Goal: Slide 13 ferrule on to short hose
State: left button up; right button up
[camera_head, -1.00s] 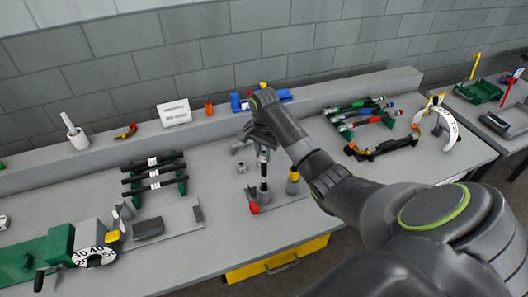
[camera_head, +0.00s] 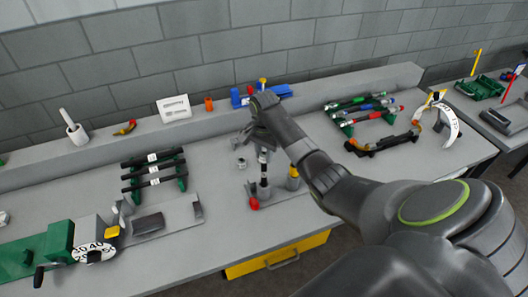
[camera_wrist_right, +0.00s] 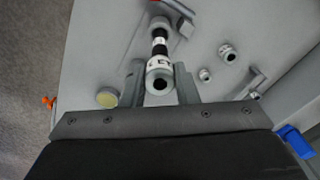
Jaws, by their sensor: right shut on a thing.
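My right gripper (camera_head: 262,146) is shut on a silver ferrule (camera_wrist_right: 160,82), which also shows small in the head view (camera_head: 263,157). A white band with a dark mark shows on the ferrule, and its round bore faces the wrist camera. The short black hose (camera_head: 264,188) stands upright on a grey plate, directly below the ferrule. In the wrist view the hose (camera_wrist_right: 159,36) lines up with the ferrule. The two appear to meet, but I cannot tell how far the hose is inside. My left gripper is not in view.
Small silver fittings (camera_wrist_right: 227,53) stand beside the hose. A red knob (camera_head: 254,203) and a yellow-topped post (camera_head: 293,172) flank it. A rack of dark hoses (camera_head: 154,172) lies to the left, and a green rack (camera_head: 362,112) to the right.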

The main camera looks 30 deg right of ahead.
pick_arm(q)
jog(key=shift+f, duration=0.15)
pick_arm(e)
jog(key=shift+f, duration=0.7)
jog(key=o, duration=1.1)
